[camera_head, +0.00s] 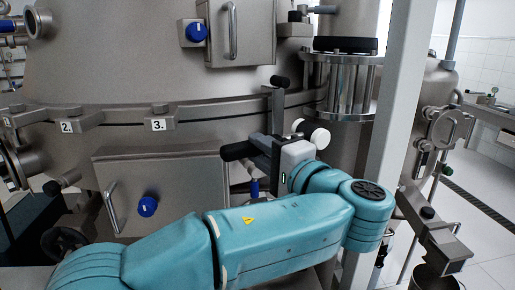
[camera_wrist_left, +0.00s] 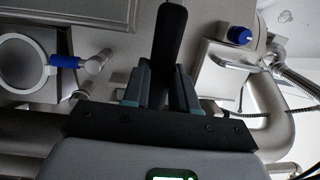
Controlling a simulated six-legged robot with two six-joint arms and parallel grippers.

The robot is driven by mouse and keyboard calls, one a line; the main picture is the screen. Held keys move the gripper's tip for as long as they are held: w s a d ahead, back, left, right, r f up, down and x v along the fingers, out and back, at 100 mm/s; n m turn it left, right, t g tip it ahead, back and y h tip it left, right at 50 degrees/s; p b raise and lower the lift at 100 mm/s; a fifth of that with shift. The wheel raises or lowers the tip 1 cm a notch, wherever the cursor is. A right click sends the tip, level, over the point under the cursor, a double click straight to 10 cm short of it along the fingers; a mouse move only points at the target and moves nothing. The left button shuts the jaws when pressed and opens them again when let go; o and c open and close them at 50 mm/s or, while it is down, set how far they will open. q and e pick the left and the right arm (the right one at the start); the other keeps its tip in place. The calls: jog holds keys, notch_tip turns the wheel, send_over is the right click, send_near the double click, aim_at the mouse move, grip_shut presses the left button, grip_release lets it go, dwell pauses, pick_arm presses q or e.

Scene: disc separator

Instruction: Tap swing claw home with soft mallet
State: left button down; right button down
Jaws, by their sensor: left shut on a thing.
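My left gripper (camera_head: 268,150) is in the middle of the head view and shut on the dark handle of the mallet. The mallet's black grip (camera_head: 238,151) sticks out to the left of the gripper; its pale round head (camera_head: 320,138) shows on the right. In the left wrist view the dark handle (camera_wrist_left: 168,40) rises from between the left fingers (camera_wrist_left: 160,85); the head is out of view there. Metal claws sit along the separator's rim, labelled 2 (camera_head: 68,126) and 3 (camera_head: 158,124). A black-knobbed upright bar (camera_head: 279,90) stands just behind the gripper. My right gripper is not in view.
The large steel separator bowl (camera_head: 120,60) fills the back. A ribbed steel column (camera_head: 340,85) and a pale upright post (camera_head: 398,90) stand close on the right. A hatch with a blue knob (camera_head: 147,206) is below the rim. Open floor (camera_head: 490,190) lies far right.

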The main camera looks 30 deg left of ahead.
pick_arm(q)
jog(key=shift+d, duration=0.1)
jog(key=v, duration=1.1)
jog(key=shift+s+d+r, duration=0.15)
jog(key=shift+s+r, duration=0.05)
jog(key=shift+s, duration=0.3)
